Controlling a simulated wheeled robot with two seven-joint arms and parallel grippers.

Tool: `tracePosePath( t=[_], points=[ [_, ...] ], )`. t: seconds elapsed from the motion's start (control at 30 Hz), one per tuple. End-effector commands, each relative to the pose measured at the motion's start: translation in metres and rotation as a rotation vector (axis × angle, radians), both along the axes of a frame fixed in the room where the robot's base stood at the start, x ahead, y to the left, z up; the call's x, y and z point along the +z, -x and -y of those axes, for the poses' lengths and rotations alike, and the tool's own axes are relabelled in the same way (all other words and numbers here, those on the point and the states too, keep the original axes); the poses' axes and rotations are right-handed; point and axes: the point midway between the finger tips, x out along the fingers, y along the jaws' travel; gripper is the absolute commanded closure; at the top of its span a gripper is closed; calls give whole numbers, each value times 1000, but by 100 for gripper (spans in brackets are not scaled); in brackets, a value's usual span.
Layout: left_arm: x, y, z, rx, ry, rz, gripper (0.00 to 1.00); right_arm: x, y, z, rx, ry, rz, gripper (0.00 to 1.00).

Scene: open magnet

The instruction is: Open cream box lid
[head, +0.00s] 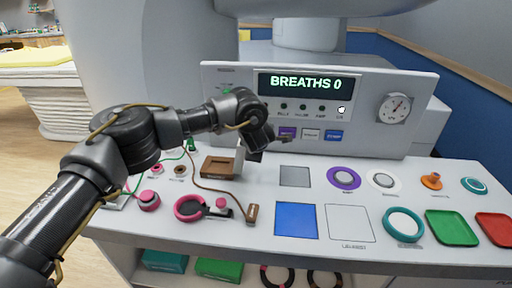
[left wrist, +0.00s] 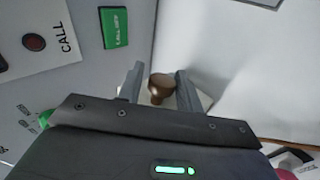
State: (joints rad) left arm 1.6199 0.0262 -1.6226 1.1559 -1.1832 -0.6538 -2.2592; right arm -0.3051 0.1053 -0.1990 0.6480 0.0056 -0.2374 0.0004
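My left arm reaches in from the left in the head view, with its gripper (head: 254,155) over the white console, just right of a brown square open-topped box (head: 218,166). A pale upright panel (head: 240,158) shows at that box's right side; I cannot tell whether it is the cream lid. In the left wrist view a round brown knob (left wrist: 160,86) sits between the two fingers of my left gripper (left wrist: 158,82). A small gap shows left of the knob, so the fingers look open around it. What the knob is fixed to is unclear. My right gripper is out of view.
A panel with a "BREATHS 0" display (head: 306,84) stands behind. A pink ring (head: 189,208), a brown block on a cord (head: 252,214) and a blue square (head: 296,219) lie in front. Green (head: 452,228) and red (head: 495,226) trays are at right. A "CALL" button (left wrist: 34,42) shows left.

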Motion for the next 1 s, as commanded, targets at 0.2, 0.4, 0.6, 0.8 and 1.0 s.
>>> tracePosePath(
  t=[0.2,0.4,0.6,0.8,1.0],
  points=[
    [0,0,-1,2,0,-1,51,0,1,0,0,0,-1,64],
    [1,2,-1,1,-1,-1,51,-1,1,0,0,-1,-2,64],
    [21,21,0,-3,-1,3,51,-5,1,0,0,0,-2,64],
    [51,50,3,-6,-2,5,51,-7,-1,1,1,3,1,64],
    [71,70,3,-4,-2,5,51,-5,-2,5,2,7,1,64]
  ],
)
